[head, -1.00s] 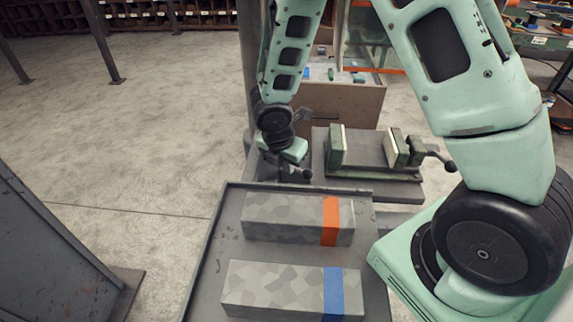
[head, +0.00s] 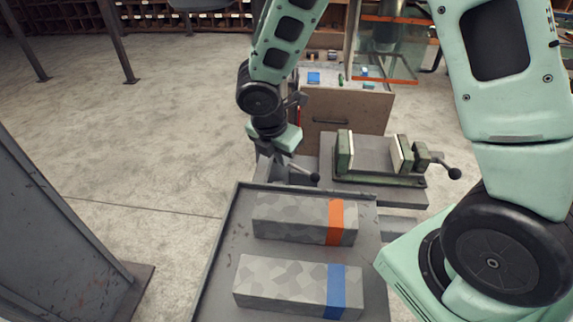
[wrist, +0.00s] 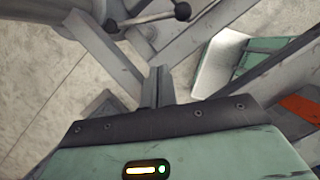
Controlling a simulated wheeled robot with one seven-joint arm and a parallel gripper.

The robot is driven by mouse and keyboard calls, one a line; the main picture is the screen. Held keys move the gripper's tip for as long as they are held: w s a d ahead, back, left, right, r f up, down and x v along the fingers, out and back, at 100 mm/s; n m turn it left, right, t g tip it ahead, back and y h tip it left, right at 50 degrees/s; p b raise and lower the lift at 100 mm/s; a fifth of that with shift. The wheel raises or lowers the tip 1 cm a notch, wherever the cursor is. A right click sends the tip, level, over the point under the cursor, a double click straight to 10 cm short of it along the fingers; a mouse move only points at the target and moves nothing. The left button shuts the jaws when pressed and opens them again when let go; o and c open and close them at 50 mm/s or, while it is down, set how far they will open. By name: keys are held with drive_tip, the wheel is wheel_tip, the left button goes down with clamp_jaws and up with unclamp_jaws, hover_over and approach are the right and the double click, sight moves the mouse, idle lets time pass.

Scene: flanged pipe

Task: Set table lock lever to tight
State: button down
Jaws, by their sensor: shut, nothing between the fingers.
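The table lock lever is a thin metal bar with a black ball end (head: 315,178), below the left end of the machine table in the head view. In the wrist view its bar (wrist: 148,19) runs across the top, from a dark hub at left to the black ball at right. My gripper (wrist: 157,75) is shut and empty, its fingers together just below the bar in that picture, with a gap between. In the head view my gripper (head: 268,156) is up and left of the ball; its fingertips are hard to make out.
A green vise (head: 375,178) with pale jaws sits on the grey table beside the lever, with its own ball handle at right. A tray (head: 233,215) in front holds two grey blocks, banded orange and blue. A wooden drawer cabinet (head: 345,108) stands behind. Open floor lies left.

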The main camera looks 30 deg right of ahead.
drive_tip(key=shift+v, duration=1.15)
